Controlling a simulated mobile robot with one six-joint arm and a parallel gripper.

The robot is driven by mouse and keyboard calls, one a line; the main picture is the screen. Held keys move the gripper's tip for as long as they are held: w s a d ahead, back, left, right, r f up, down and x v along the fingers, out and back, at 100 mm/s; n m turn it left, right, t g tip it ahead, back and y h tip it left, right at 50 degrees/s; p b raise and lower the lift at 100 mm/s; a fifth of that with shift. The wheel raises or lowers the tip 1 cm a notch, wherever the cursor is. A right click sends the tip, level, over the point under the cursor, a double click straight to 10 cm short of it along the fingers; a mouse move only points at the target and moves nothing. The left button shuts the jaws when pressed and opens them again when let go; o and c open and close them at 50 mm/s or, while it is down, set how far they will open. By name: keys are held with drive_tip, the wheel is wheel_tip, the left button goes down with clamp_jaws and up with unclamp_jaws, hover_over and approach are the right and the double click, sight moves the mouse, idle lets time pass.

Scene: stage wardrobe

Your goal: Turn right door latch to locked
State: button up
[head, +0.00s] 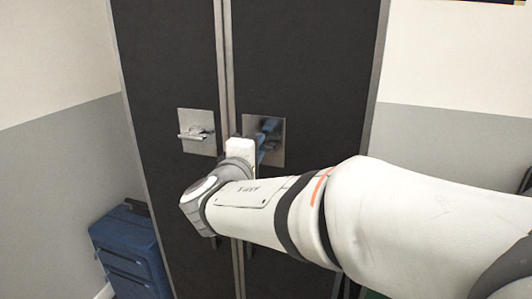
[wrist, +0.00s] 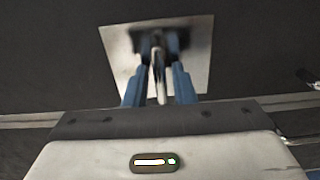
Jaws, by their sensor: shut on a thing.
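The right door latch has a square metal plate (head: 277,157) on the dark right door (head: 305,65), beside the door seam. My gripper (head: 267,135) reaches it with blue fingers, which cover most of the latch in the head view. In the wrist view, my gripper (wrist: 158,44) is shut on the latch handle (wrist: 158,82), a slim metal lever between the two fingers. The plate (wrist: 199,55) shows behind them. The lever's exact angle is hard to tell. The left door latch (head: 196,131) has its lever roughly level on a similar plate.
The dark left door (head: 170,60) meets the right door at a metal seam (head: 224,70). My arm covers the lower right. Two-tone walls flank the doors.

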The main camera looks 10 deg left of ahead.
drive_tip(key=o, duration=0.7)
drive_tip(key=shift+s, duration=0.1)
drive_tip(key=s, duration=0.7)
drive_tip(key=shift+s+a, duration=0.3)
